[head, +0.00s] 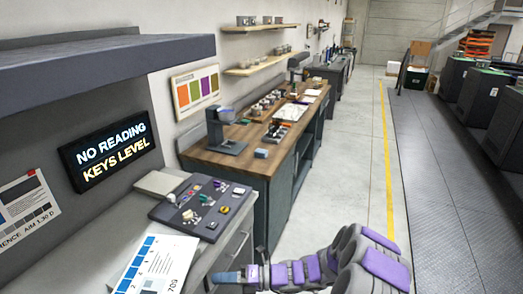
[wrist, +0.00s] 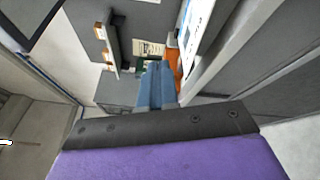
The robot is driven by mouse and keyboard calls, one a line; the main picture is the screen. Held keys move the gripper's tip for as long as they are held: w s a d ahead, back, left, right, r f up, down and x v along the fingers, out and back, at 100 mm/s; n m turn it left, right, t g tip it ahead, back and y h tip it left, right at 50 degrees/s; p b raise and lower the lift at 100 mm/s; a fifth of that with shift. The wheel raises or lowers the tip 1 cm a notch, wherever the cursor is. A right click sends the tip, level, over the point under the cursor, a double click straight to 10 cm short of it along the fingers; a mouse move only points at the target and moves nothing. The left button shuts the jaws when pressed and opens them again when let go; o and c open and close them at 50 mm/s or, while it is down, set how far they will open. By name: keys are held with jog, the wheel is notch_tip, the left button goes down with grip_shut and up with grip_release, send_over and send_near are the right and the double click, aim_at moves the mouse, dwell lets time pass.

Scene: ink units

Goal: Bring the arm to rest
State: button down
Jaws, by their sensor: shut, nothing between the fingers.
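My gripper (head: 226,277) shows at the bottom of the head view, at the end of my purple and grey arm. It points left, near the front of the grey counter. Its blue fingers (wrist: 157,84) are together in the middle of the wrist view, with nothing held between them. The arm is low and runs from the lower right of the head view towards the counter.
A dark panel with small knobs (head: 202,207) and a printed sheet (head: 158,265) lie on the counter (head: 226,243). A lit sign (head: 107,154) hangs on the wall. A wooden bench (head: 240,159) stands beyond. The floor (head: 343,160) to the right is clear.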

jog(key=s+d+r+n+g+h, duration=0.1)
jog(key=s+r+n+g+h, duration=0.25)
jog(key=s+r+n, duration=0.4)
jog(key=s+d+r+n+g+h, duration=0.25)
jog(key=s+r+n+h, duration=0.2)
jog(key=s+n, duration=0.6)
jog(key=s+d+r+n+t+h, duration=0.1)
jog(key=s+d+n+h, duration=0.4)
jog(key=d, duration=0.6)
jog(key=s+d+r+n+t+h, duration=0.1)
jog(key=s+d+n+t+h, duration=0.2)
jog(key=s+d+n+h, duration=0.2)
jog(key=s+d+n, duration=0.3)
jog(key=s+d, duration=0.1)
jog(key=d, duration=0.2)
jog(key=shift+s+r+n+t, duration=0.2)
jog(key=shift+n+t, duration=0.2)
